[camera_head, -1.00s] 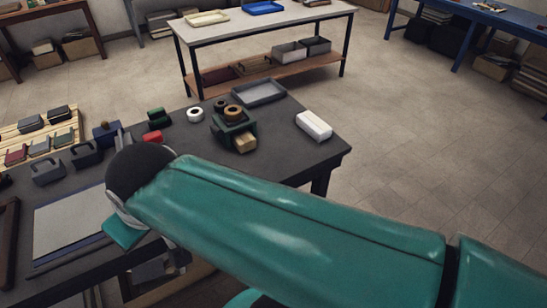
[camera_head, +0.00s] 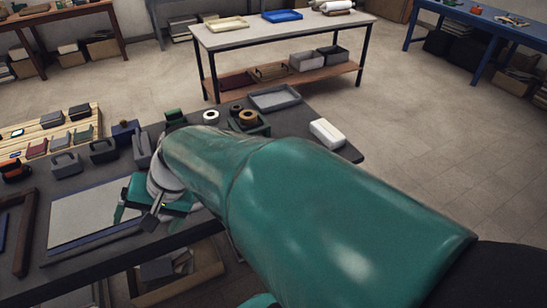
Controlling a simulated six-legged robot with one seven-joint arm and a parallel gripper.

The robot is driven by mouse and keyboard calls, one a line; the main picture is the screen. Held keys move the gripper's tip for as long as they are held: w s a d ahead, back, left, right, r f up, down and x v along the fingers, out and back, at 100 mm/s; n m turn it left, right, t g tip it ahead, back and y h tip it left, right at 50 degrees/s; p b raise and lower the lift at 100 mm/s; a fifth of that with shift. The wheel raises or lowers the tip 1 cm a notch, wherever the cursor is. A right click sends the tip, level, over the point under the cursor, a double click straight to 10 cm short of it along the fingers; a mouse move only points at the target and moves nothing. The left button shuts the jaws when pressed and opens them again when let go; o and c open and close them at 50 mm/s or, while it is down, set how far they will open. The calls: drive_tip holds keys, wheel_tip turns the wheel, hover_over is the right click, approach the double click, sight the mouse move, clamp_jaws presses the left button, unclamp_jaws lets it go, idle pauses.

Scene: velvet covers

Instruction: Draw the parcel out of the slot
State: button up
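A dark green slotted box (camera_head: 264,130) stands on the grey table, mostly hidden behind my arm. Only its top edge shows, beside a tan tape roll (camera_head: 248,118). The parcel is hidden by my arm in the current view. My gripper (camera_head: 135,216) hangs low over the pale mat (camera_head: 92,214) at the table's front, left of the slotted box and well apart from it. I see teal finger parts and a dark fitting, but not the gap between the fingertips clearly. Nothing is visibly held.
A white block (camera_head: 327,133) lies near the table's right edge. A grey tray (camera_head: 274,97) is at the back. Dark handled blocks (camera_head: 103,151) and a wooden rack (camera_head: 52,135) fill the left. A wooden frame (camera_head: 24,232) lies front left. Floor is clear to the right.

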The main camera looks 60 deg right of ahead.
drive_tip(key=w+d+f+m+t, duration=0.2)
drive_tip(key=w+d+m, duration=0.1)
drive_tip(key=d+m, duration=0.35)
drive_tip(key=w+d+f+m+t+h, duration=0.1)
drive_tip(key=w+d+f+m+t, duration=0.15)
drive_tip(key=d+m, duration=0.35)
drive_tip(key=w+d+f+m+t, duration=0.25)
drive_tip(key=d+m, duration=0.25)
drive_tip(key=d, duration=0.3)
drive_tip(key=s+d+f+m+h, duration=0.3)
drive_tip(key=d+m, duration=0.2)
drive_tip(key=d, duration=0.2)
drive_tip(key=s+d+f+m+h, duration=0.3)
drive_tip(key=d+f+m, duration=0.1)
drive_tip(key=d, duration=0.4)
drive_tip(key=s+d+f+m+h, duration=0.3)
drive_tip(key=d+m, duration=0.3)
drive_tip(key=d, duration=0.2)
drive_tip(key=shift+s+f+m+h, duration=0.2)
drive_tip(key=shift+s+m+h, duration=0.05)
drive_tip(key=shift+s+h, duration=0.15)
drive_tip(key=shift+w, duration=0.1)
